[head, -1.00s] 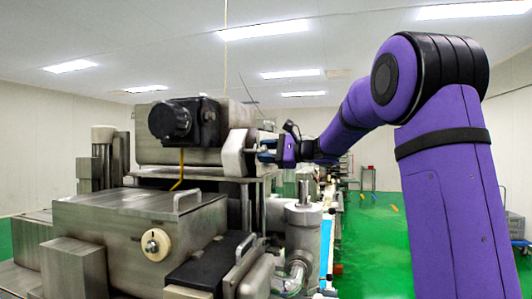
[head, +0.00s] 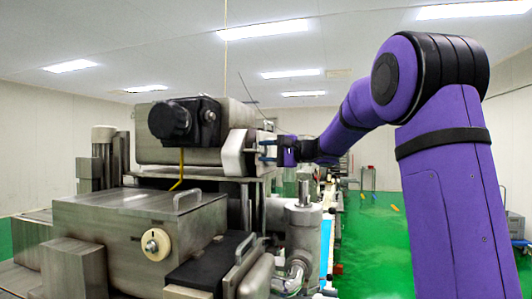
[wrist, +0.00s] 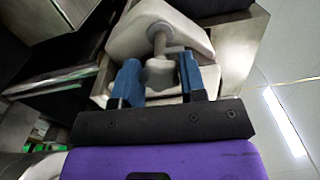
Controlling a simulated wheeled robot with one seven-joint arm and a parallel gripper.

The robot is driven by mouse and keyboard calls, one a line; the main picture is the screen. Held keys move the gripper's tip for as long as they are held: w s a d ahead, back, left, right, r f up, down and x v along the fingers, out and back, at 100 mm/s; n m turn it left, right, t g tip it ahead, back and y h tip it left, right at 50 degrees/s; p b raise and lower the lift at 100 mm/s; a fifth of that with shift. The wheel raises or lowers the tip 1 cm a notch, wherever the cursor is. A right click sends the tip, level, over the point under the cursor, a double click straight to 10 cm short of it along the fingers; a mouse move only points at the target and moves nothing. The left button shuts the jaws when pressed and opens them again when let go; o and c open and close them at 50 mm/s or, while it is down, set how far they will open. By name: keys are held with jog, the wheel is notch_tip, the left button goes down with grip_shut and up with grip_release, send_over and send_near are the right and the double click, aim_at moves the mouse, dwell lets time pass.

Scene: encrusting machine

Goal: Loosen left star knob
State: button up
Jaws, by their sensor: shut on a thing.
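The star knob (wrist: 159,73) is a small grey lobed knob on a threaded metal stem, in front of a pale rounded housing (wrist: 150,32) in the wrist view. My gripper (wrist: 158,80) has its two blue fingers on either side of the knob and is shut on it. In the head view my gripper (head: 268,149) reaches in from the right to the pale housing (head: 238,153) on the right side of the machine. The knob itself cannot be made out there between the fingers.
A black motor-like unit (head: 183,121) sits on the machine's upper front. A steel box (head: 140,220) with a handle and a cream round knob (head: 156,244) stands below. A vertical metal cylinder (head: 303,228) stands under my gripper.

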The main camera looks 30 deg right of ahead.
jog(key=shift+f, duration=0.1)
jog(key=o, duration=0.9)
jog(key=v, duration=1.1)
jog(key=shift+a, duration=0.1)
